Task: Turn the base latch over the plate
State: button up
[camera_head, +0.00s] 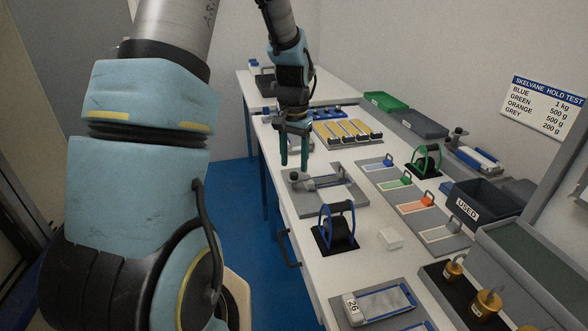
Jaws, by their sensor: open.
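My gripper (294,152) hangs over the white bench with its two green fingers pointing down, apart and with nothing seen between them. Just below it is a grey base (300,204) with a small upright knob (295,176) at its left end, which looks like the latch. A dark bar and a pale flat plate (341,196) lie on this base, to the right of the knob. The fingertips appear close above the knob; I cannot tell whether they touch it. The latch's exact angle is too small to read.
A blue-handled black holder (338,230) stands just in front of the base, with a small white block (390,238) beside it. Coloured cards (415,204) line the right, near a green-handled holder (427,160) and a dark USED bin (480,205). Yellow bars (347,132) lie behind.

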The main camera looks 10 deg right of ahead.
aim_at(294, 173)
notch_tip(294, 173, up, 8)
jog(key=b, duration=0.1)
jog(key=shift+f, duration=0.1)
jog(key=s+a+f+n+t, duration=0.1)
jog(key=s+a+f+n, duration=0.2)
jog(key=s+a, duration=1.1)
jog(key=a+n, duration=0.2)
jog(key=n, duration=0.1)
jog(key=shift+t, duration=0.3)
